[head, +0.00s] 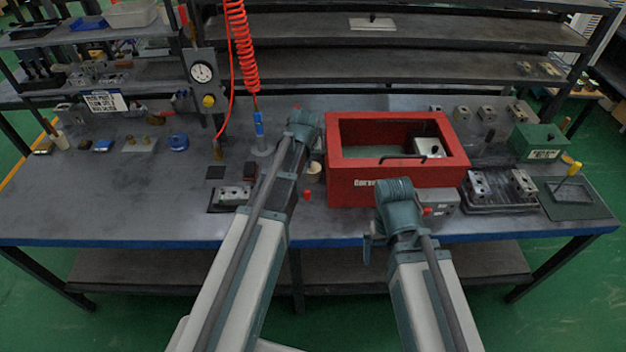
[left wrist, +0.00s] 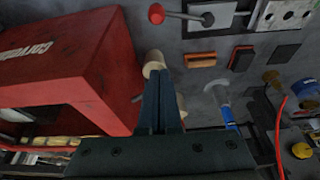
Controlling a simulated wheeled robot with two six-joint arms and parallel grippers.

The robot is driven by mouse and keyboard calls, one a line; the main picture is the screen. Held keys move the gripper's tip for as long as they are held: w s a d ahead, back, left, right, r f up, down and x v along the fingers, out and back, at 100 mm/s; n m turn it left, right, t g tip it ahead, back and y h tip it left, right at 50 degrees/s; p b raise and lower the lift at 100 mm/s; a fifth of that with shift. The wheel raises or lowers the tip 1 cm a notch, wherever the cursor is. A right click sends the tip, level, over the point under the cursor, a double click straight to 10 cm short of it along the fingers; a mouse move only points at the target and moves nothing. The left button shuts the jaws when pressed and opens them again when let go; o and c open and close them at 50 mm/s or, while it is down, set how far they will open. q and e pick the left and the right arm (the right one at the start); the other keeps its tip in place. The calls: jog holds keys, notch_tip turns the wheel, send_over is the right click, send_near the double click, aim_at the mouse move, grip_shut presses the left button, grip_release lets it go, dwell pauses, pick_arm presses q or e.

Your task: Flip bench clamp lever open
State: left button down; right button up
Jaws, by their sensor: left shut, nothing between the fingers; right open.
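The bench clamp lever, a thin rod with a red ball knob (left wrist: 157,14), lies beside a grey clamp body at the top of the left wrist view. The knob also shows in the head view (head: 307,195), just right of my left forearm, which hides the rest of the lever. A metal valve block (head: 233,194) sits by the clamp. My left gripper (left wrist: 158,74) is shut and empty, apart from the knob, its tips overlapping a beige cylinder (left wrist: 153,60) in the picture. My right gripper (head: 372,243) is open by the bench's front edge.
A red open-topped box (head: 350,180) stands right of my left arm. A grey block with a red knob (head: 432,205) is at its front right. A red coiled hose (head: 242,45) hangs over the bench. The left bench front is clear.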

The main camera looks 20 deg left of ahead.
pick_arm(q)
jog(key=shift+f, duration=0.15)
jog(key=b+x, duration=1)
jog(key=shift+f, duration=0.15)
jog(key=s, duration=0.2)
jog(key=s+d, duration=0.1)
jog(key=s, duration=0.1)
jog(key=shift+r+p, duration=0.3)
jog(key=shift+r, duration=0.05)
jog(key=shift+w, duration=0.1)
